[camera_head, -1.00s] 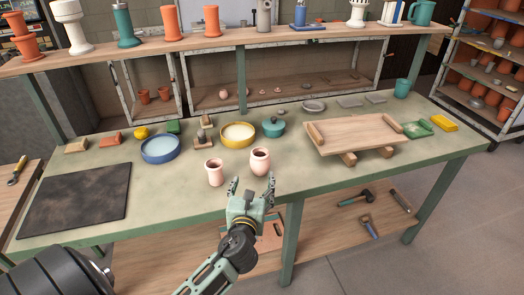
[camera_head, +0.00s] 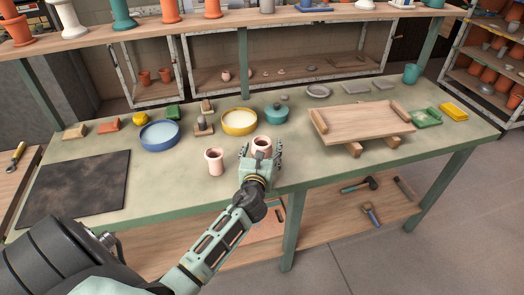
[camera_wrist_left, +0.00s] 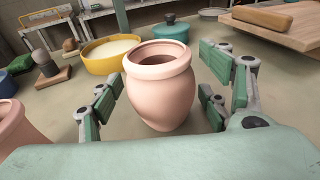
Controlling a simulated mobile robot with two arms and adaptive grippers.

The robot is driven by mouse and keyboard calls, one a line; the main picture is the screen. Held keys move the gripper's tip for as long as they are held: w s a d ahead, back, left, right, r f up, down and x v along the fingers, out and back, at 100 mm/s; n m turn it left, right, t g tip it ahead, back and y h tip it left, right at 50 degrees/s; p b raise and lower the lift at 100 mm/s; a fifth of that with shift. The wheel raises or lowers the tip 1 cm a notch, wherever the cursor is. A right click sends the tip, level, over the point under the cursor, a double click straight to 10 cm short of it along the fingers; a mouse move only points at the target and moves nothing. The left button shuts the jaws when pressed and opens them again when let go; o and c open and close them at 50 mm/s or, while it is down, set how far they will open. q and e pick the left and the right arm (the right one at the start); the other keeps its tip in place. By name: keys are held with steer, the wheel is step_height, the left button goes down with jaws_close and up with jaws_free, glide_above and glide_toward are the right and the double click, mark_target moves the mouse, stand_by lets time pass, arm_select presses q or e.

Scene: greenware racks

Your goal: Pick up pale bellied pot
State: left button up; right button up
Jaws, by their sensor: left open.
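The pale bellied pot (camera_wrist_left: 160,92) is pinkish, with a rounded belly and a flared rim, and stands upright on the green table. In the left wrist view it sits between the open fingers of my left gripper (camera_wrist_left: 165,105), with gaps showing on both sides. In the head view my left gripper (camera_head: 262,154) reaches the pot (camera_head: 262,142) from the front and hides its lower part. A second pale pot (camera_head: 214,161) stands just to the left; its edge also shows at the left of the wrist view. My right gripper is not in view.
A yellow bowl (camera_head: 239,129), a blue bowl (camera_head: 160,146) and a teal lidded pot (camera_head: 276,115) stand behind. A wooden board (camera_head: 365,126) on blocks lies to the right. A dark slab (camera_head: 75,187) lies at the left. The table's front middle is clear.

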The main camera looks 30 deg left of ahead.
arm_select(q)
steer(key=shift+s, duration=0.1)
steer(key=shift+c, duration=1.2)
steer(key=c, duration=1.1)
steer(key=shift+r, duration=0.1)
steer(key=shift+c, duration=0.2)
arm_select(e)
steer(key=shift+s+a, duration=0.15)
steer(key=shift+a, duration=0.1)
